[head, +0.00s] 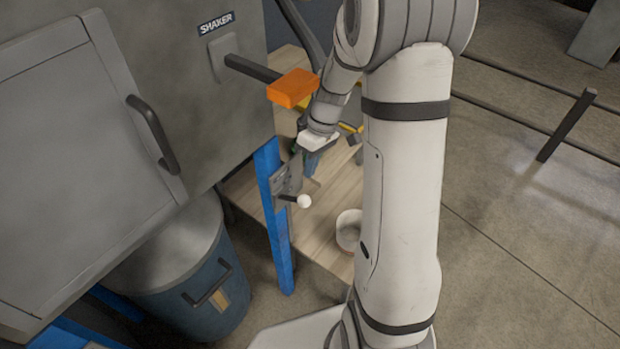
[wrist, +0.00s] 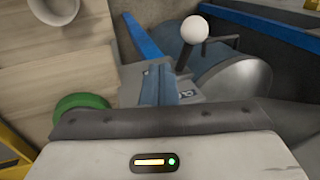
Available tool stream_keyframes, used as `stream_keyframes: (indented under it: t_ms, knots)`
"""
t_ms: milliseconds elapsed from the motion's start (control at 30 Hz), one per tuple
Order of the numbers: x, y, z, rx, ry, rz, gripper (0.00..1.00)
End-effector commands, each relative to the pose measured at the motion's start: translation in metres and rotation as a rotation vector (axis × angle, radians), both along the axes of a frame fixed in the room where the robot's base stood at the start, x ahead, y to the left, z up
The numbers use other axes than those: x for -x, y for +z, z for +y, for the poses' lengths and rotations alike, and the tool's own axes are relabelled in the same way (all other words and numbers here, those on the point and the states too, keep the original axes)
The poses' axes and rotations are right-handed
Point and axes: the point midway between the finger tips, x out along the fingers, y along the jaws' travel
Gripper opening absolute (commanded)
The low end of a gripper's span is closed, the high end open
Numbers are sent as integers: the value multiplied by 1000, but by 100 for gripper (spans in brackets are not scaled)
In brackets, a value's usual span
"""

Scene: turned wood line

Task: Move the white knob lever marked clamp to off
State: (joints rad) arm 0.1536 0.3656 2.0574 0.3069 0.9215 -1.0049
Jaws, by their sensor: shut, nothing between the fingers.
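The white knob (head: 304,201) sits at the end of a short dark lever, which sticks out to the right from a grey plate (head: 283,182) on a blue post (head: 280,250). In the wrist view the white knob (wrist: 194,29) is above and right of the fingers, with its dark stem (wrist: 184,60) running down to the plate. Any lettering on the plate is too small to read. My gripper (wrist: 155,84) is shut and empty, close to the plate and apart from the knob. In the head view its fingertips are hard to make out against the plate.
An orange block handle (head: 293,88) on a dark bar juts from the cabinet marked SHAKER (head: 216,24), close to my wrist. A blue-grey bin (head: 195,290) stands left of the post. A pale bowl (head: 348,229) and a green round thing (wrist: 82,108) are on the wooden surface (head: 318,225).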

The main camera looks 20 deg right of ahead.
Motion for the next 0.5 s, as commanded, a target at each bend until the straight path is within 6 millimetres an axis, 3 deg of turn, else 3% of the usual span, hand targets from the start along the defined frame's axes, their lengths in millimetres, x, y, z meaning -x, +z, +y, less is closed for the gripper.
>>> stream_keyframes:
  t_ms: [200, 500]
  knots:
    - [25, -9, 12, -1, 1, 0, 0]
    - [31, -12, 15, 0, 0, -1, 0]
